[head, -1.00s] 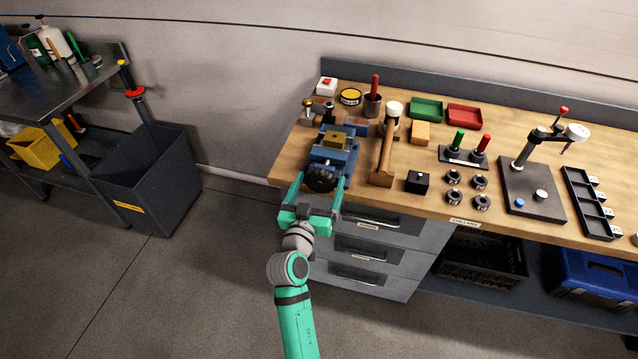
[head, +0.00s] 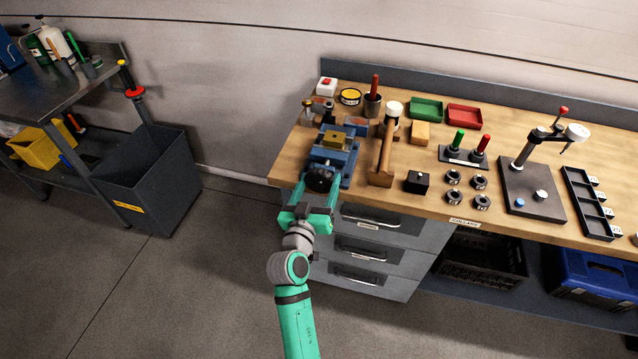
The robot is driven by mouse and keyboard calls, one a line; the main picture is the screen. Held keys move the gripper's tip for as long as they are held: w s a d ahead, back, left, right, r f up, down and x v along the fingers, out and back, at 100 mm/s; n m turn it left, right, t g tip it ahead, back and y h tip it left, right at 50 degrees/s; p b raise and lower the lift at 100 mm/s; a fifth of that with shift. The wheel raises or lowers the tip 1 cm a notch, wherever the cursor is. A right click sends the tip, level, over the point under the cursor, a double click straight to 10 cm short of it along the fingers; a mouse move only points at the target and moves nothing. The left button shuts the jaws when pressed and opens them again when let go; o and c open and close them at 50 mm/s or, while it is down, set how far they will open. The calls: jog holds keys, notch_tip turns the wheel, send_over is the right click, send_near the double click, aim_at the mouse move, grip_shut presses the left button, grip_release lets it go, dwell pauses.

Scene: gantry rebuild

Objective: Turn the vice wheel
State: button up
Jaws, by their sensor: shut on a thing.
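The blue vice (head: 337,148) stands at the left end of the wooden workbench, with a brass-coloured block (head: 334,139) at its jaws. Its black wheel (head: 319,179) faces the front edge of the bench. My green gripper (head: 319,188) reaches in from the front, one finger on each side of the wheel, and is shut on it. The fingers hide parts of the wheel's rim.
A wooden-handled mallet (head: 383,160) stands right of the vice, with a small black box (head: 417,182) beyond it. Drawers (head: 372,247) lie below the bench edge, right of my gripper. Open floor (head: 190,290) is at the left.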

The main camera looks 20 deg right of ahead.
jog(key=n, duration=1.8)
jog(key=shift+a+n, duration=0.1)
jog(key=shift+n, duration=0.3)
jog(key=n, duration=0.6)
jog(key=shift+f, duration=0.1)
jog(key=o, duration=1)
jog(key=shift+o, duration=0.2)
jog(key=v, duration=1)
jog(key=shift+s+a, duration=0.25)
jog(key=shift+s, duration=0.1)
